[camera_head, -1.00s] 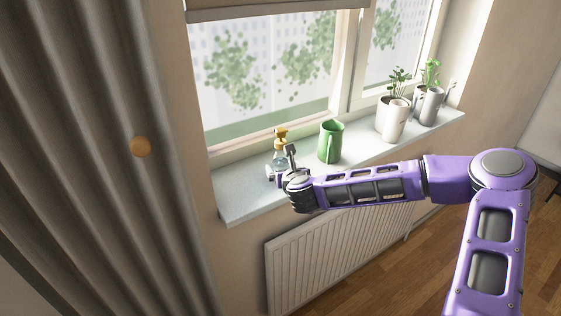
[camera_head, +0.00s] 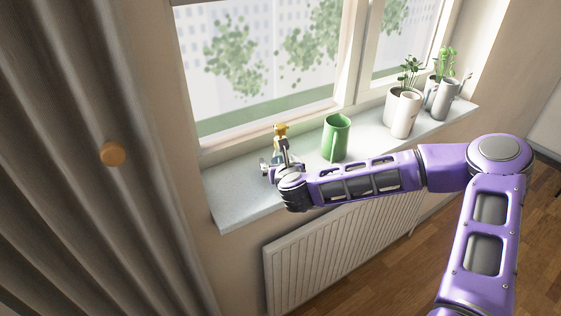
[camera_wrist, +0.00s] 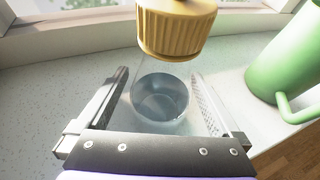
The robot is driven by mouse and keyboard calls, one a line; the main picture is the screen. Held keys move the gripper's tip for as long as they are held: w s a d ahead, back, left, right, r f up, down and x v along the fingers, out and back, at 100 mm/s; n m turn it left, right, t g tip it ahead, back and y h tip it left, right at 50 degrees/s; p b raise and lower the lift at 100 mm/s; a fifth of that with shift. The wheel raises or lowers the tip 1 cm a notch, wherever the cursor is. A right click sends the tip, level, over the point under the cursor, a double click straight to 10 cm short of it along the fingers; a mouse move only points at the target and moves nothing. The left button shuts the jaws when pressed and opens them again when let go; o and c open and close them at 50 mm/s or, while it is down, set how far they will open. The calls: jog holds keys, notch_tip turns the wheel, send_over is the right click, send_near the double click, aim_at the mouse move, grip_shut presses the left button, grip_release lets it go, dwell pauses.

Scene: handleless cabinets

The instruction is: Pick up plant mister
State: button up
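The plant mister, a clear bottle with a yellow top, stands on the windowsill; its top (camera_head: 281,129) shows above my gripper in the head view. In the wrist view its ribbed yellow cap (camera_wrist: 176,28) is near the camera and its clear body (camera_wrist: 160,95) lies between my fingers. My gripper (camera_wrist: 160,78) is open, with one finger on each side of the bottle. Whether either finger touches it I cannot tell. In the head view my gripper (camera_head: 275,168) and wrist hide the mister's lower part.
A green mug (camera_head: 335,138) stands right of the mister on the sill (camera_head: 235,203), its handle toward the room. Potted plants and pale cups (camera_head: 406,115) are farther right. The window is behind, a radiator (camera_head: 325,240) below, and a curtain (camera_head: 60,200) at left.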

grip_shut()
dwell(0.3)
